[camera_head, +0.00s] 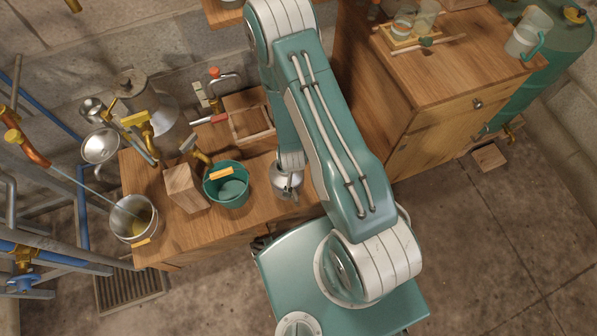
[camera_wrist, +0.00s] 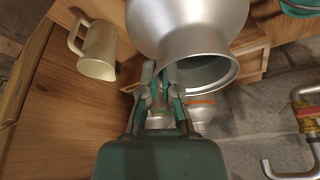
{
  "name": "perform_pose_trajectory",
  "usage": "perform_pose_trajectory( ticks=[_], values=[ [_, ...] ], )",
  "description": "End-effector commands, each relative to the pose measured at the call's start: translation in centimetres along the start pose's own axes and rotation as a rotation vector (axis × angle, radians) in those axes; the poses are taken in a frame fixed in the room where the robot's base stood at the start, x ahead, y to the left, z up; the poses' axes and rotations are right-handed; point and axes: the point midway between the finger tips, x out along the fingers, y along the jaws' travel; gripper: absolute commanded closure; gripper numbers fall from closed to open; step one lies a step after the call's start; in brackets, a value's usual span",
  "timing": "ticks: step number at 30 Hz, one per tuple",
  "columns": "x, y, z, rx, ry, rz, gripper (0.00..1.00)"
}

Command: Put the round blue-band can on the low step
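A round silver can or pot (camera_head: 287,182) stands on the wooden bench below my forearm; no blue band shows on it, so I cannot tell whether it is the named can. My gripper (camera_wrist: 163,80) has its two fingers slightly apart in the wrist view, beneath the rim of a large silver flared vessel (camera_wrist: 190,35). Whether they touch anything is unclear. A smaller silver item with an orange band (camera_wrist: 202,112) shows behind them. In the head view the fingertips are mostly hidden by my arm. A small wooden block (camera_head: 488,157) lies low beside the right cabinet; I cannot tell if it is the low step.
A teal bucket (camera_head: 228,187), a wooden block (camera_head: 184,187) and a metal pot (camera_head: 134,218) crowd the bench's left. A wooden tray (camera_head: 252,122) lies behind. The cabinet (camera_head: 440,85) stands right. A beige mug (camera_wrist: 97,50) shows in the wrist view. Floor at right is mostly clear.

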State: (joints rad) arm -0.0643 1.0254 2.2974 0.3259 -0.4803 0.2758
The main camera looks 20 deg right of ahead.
Motion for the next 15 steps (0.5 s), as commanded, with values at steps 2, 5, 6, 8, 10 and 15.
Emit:
perform_pose_trajectory(
  ticks=[2,5,6,8,10,15],
  values=[
    [1.0,-0.6,-1.2,0.003,0.004,-0.002,1.0],
    [2.2,-1.2,-2.5,0.003,0.005,-0.002,1.0],
    [2.9,-1.4,-2.7,0.001,0.003,-0.001,1.0],
    [4.0,-1.7,-3.0,0.0,0.002,-0.001,1.0],
    [5.2,-1.9,-3.4,0.0,0.002,-0.001,1.0],
    [7.6,-2.5,-4.3,0.001,0.002,-0.001,1.0]
  ],
)
